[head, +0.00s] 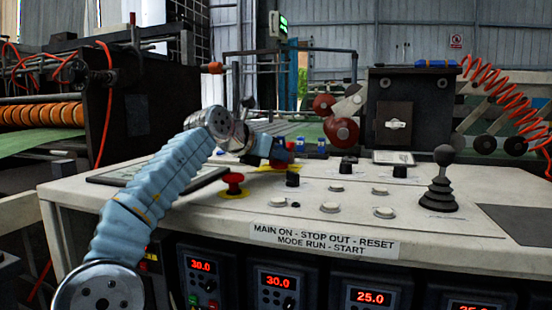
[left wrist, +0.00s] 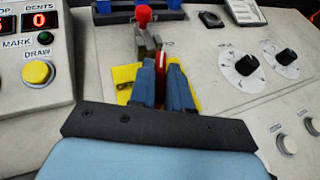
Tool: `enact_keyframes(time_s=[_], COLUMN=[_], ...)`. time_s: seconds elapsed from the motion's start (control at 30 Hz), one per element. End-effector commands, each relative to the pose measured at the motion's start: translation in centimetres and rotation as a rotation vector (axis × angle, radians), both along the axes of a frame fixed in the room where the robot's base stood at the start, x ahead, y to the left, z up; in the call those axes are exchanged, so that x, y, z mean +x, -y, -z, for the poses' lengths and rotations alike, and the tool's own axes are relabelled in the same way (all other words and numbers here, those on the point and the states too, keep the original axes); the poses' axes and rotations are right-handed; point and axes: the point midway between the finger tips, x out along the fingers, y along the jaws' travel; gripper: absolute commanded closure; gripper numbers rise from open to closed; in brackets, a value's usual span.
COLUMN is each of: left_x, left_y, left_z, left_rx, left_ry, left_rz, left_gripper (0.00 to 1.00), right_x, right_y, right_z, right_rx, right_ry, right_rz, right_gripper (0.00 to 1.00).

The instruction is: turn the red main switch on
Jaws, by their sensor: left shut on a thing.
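The red main switch handle (left wrist: 160,86) shows between the two blue fingers of my left gripper (left wrist: 163,72) in the left wrist view. The gripper is shut on it. A yellow plate (left wrist: 124,74) lies under the switch, and the fingers hide part of it. In the head view my left gripper (head: 276,152) reaches over the console's back part, with the yellow plate (head: 268,169) just below it. The switch is mostly hidden there, so its angle is hard to tell. My right gripper is not in view.
A red mushroom button (head: 234,181) stands left of the plate. Black knobs (head: 292,180), pale buttons (head: 331,207) and a joystick (head: 443,180) stand to the right on the console (head: 300,222). A red ball knob (left wrist: 143,14) stands beyond the switch. A button box (left wrist: 36,100) is at left.

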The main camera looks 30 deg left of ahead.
Motion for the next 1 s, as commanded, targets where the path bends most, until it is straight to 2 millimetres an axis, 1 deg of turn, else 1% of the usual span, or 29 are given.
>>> enact_keyframes(time_s=[0.33,0.37,0.4,0.47,0.73,0.8,0.87,0.97,1.0], left_x=[0.0,0.0,0.0,0.0,0.0,-0.3,-0.8,-2.4,-3.2], left_y=[0.0,0.0,0.0,0.0,0.0,-0.1,-0.2,-0.5,-0.6], left_z=[0.1,0.1,0.1,0.1,0.1,0.0,-0.2,-0.7,-0.9], left_rx=[0.000,0.000,0.000,0.000,0.000,0.000,0.000,0.000,0.000], left_ry=[-0.004,-0.004,-0.004,-0.004,-0.002,-0.002,-0.002,0.000,0.001], left_rz=[0.001,0.001,0.001,0.001,0.001,0.000,-0.001,-0.003,-0.003], left_gripper=[1.00,0.78,0.72,0.63,0.62,0.62,0.62,0.62,0.62], right_x=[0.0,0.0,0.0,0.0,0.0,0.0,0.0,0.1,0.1], right_y=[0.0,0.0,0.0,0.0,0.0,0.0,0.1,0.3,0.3], right_z=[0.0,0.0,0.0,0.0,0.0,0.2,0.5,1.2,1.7], right_rx=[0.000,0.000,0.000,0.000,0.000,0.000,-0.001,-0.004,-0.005], right_ry=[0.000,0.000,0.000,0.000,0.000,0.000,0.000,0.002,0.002], right_rz=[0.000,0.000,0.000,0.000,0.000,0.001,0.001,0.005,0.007], right_gripper=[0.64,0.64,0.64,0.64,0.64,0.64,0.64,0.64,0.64])
